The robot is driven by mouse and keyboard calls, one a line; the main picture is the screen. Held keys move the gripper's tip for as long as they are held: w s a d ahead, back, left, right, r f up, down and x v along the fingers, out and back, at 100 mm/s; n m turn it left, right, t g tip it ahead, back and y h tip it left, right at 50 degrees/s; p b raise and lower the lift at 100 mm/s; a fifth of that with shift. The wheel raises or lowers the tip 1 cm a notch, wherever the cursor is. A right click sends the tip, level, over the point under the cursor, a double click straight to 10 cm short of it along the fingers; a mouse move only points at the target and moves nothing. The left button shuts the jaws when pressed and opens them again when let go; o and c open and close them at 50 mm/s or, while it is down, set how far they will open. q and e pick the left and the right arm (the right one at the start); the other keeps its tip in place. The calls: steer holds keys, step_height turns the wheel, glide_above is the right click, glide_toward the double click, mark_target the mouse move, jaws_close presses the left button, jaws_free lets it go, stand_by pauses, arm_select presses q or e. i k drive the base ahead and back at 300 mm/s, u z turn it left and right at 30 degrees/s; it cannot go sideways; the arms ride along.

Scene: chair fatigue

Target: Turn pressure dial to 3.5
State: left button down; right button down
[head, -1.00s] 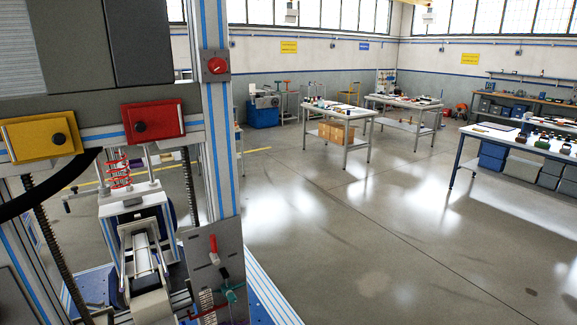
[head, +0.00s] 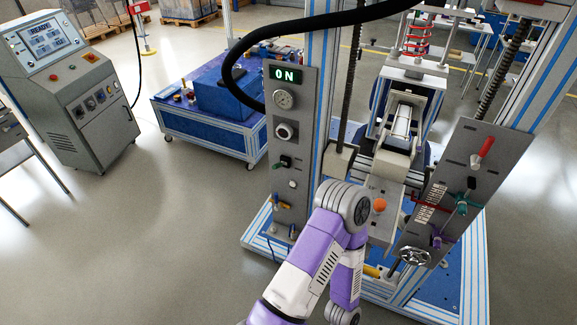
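A grey control panel (head: 289,205) stands upright on the left post of the test machine. Under the gauge is a round knob (head: 286,131) with a pale face and dark ring. Which of these is the pressure dial, and its setting, I cannot tell. One of my purple and white arms rises from the bottom edge, its bent joint right of the panel's lower part. No gripper shows in the head view.
Below the knob are a green-marked switch (head: 284,161) and a white button (head: 291,184). A second panel (head: 462,190) with a red lever and a handwheel stands right. A control console (head: 70,90) and a blue cart (head: 208,127) stand left. Floor is clear at lower left.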

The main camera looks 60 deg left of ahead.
mark_target(284, 131)
steer(key=u, duration=1.9)
steer(key=k, duration=1.15)
steer(key=u, duration=0.8)
steer(key=i, duration=1.05)
steer(key=z, duration=0.3)
